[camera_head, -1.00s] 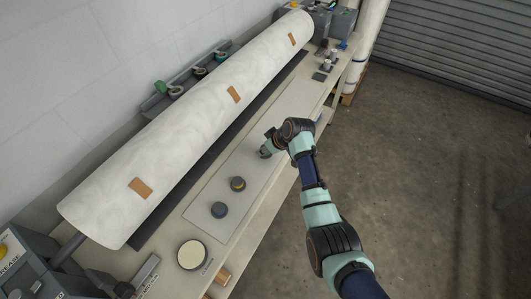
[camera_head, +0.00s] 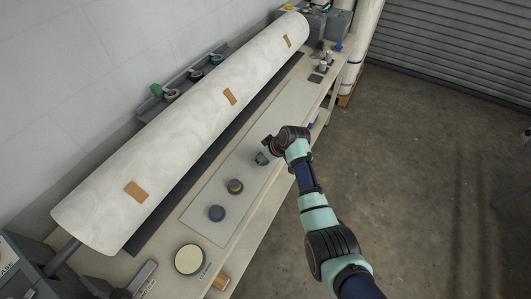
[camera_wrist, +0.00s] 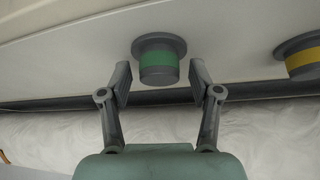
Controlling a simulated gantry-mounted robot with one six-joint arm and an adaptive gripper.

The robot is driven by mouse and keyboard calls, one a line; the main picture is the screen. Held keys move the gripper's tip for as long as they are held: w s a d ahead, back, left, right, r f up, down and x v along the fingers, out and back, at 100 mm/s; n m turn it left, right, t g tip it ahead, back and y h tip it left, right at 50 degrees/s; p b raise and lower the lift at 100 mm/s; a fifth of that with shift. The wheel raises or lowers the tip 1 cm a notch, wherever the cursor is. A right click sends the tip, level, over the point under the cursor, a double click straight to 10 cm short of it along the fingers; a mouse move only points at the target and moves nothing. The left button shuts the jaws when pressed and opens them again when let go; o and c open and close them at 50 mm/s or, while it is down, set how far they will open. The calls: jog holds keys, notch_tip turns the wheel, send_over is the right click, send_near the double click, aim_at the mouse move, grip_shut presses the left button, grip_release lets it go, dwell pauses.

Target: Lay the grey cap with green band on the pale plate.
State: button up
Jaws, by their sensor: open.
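The grey cap with green band (camera_wrist: 158,62) stands on the pale work strip in the wrist view, its wide grey flange against the surface. My gripper (camera_wrist: 161,82) is open, with one finger on each side of the cap's narrow end and a visible gap at each side. In the head view my gripper (camera_head: 262,158) is low over the strip, and the green-banded cap is largely hidden by it. The round pale plate (camera_head: 189,260) with a dark rim lies at the near end of the bench, apart from my gripper, with nothing on it.
A grey cap with yellow band (camera_head: 235,186) and a dark bluish cap (camera_head: 217,213) stand on the strip between my gripper and the plate. The yellow-banded cap also shows in the wrist view (camera_wrist: 303,58). The large white roll (camera_head: 190,130) runs along the bench's wall side.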

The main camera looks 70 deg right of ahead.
jog(key=p+v, duration=0.2)
jog(key=v, duration=1)
jog(key=shift+p, duration=0.3)
jog(key=w+a+r+n+t, duration=0.1)
jog(key=w+a+r, duration=0.1)
jog(key=w+a, duration=0.5)
jog(key=w+a+r+n+t, duration=0.1)
jog(key=w+a+r, duration=0.1)
jog(key=a, duration=1)
jog(key=w+a+r+n+t, duration=0.1)
jog(key=w+a+r, duration=0.3)
jog(key=a, duration=0.5)
jog(key=s+a+r+t+y, duration=0.1)
jog(key=s+a+r, duration=0.1)
jog(key=a, duration=0.8)
jog(key=s+a+r+t+y, duration=0.1)
jog(key=a+r, duration=0.4)
jog(key=a, duration=0.5)
jog(key=shift+s+a+n+t, duration=0.25)
jog(key=shift+s+n+t, duration=0.05)
jog(key=shift+s+t, duration=0.55)
